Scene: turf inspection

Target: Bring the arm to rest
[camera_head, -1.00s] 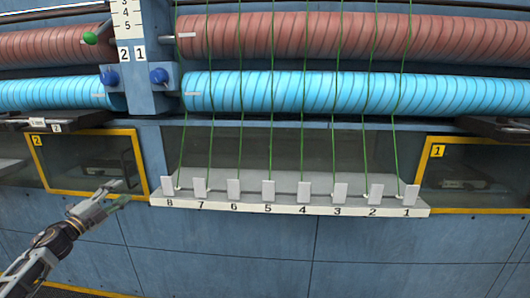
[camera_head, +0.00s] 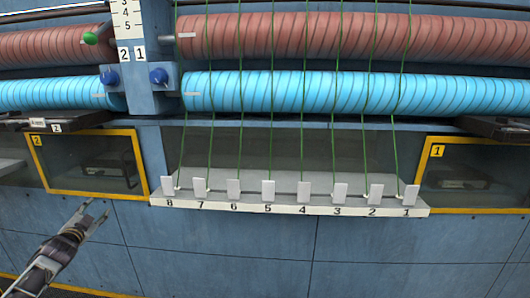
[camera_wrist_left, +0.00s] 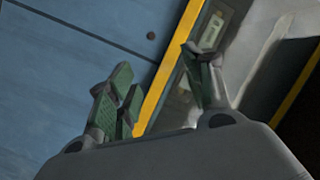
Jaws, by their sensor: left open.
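My left gripper (camera_head: 96,211) is at the lower left of the head view, with its arm coming in from the bottom left corner. Its fingers are apart and nothing is between them. It is below the yellow-framed window marked 2 (camera_head: 92,193), in front of the blue panels. In the left wrist view the two green-padded fingers (camera_wrist_left: 165,80) are spread, with a yellow frame edge and blue panel behind them. My right gripper is not in view.
A white ledge (camera_head: 290,207) numbered 8 to 1 juts out right of the gripper, with green yarns (camera_head: 271,120) running up over blue rollers (camera_head: 350,92) and red rollers (camera_head: 350,37). Blue knobs (camera_head: 158,77) and a green knob (camera_head: 90,39) stick out above.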

